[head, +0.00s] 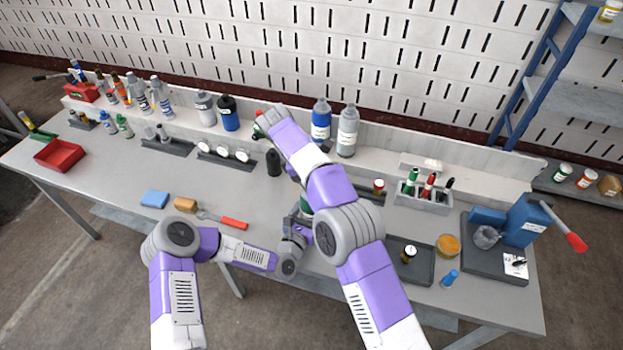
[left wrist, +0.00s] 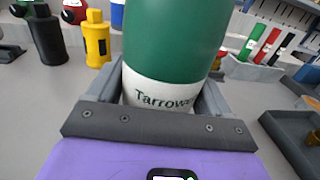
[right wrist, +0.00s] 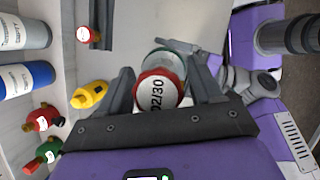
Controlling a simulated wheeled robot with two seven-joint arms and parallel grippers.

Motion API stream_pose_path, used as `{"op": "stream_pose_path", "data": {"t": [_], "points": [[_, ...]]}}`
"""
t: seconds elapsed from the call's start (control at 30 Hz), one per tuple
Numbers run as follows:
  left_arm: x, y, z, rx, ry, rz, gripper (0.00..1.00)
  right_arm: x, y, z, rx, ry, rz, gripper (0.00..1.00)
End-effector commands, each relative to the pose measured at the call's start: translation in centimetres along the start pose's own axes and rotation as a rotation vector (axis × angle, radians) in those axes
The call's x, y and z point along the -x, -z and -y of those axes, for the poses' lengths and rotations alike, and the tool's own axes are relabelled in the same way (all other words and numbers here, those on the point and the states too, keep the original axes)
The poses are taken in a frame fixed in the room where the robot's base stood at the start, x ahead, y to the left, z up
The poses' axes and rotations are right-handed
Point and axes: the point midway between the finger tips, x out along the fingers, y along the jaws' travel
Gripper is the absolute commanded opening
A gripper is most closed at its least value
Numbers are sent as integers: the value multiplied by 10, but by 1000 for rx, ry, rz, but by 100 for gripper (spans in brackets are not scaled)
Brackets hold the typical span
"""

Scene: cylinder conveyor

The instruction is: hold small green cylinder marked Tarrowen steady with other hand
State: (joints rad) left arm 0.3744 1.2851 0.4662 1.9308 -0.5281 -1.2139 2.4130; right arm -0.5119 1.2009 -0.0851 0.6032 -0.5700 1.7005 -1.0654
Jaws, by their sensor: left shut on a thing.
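The green cylinder (left wrist: 172,40) stands upright, with a white band marked "Tarrow..." facing the left wrist camera. My left gripper (left wrist: 155,98) is shut around its lower part. In the head view only a sliver of the cylinder (head: 306,206) shows beside my left gripper (head: 298,228), as my right arm covers the rest. In the right wrist view, the red-rimmed white top marked "02/30" (right wrist: 158,90) lies between the fingers of my right gripper (right wrist: 163,88). Those fingers look apart, with small gaps beside the top. The head view hides my right gripper.
A yellow bottle (left wrist: 96,38) and a black bottle (left wrist: 46,35) stand near the cylinder. A rack of markers (head: 424,196) and a dark tray (head: 424,275) lie to the right. Blue and grey bottles (head: 347,130) stand behind.

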Motion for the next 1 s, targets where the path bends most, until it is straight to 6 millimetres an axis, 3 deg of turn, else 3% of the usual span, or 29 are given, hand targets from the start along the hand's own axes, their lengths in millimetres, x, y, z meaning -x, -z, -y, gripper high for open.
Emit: {"op": "stream_pose_path", "data": {"t": [0.27, 0.7, 1.0], "points": [[0, 0, 0, 2, 1, 1, 44, 2, -1, 0, 1, 0, 0, 64], [0, 0, 0, 2, 1, 1, 44, 24, -10, 0, 9, -3, 1, 64], [0, 0, 0, 2, 0, 0, 44, 24, -11, 1, 203, -83, 2, 64]]}}
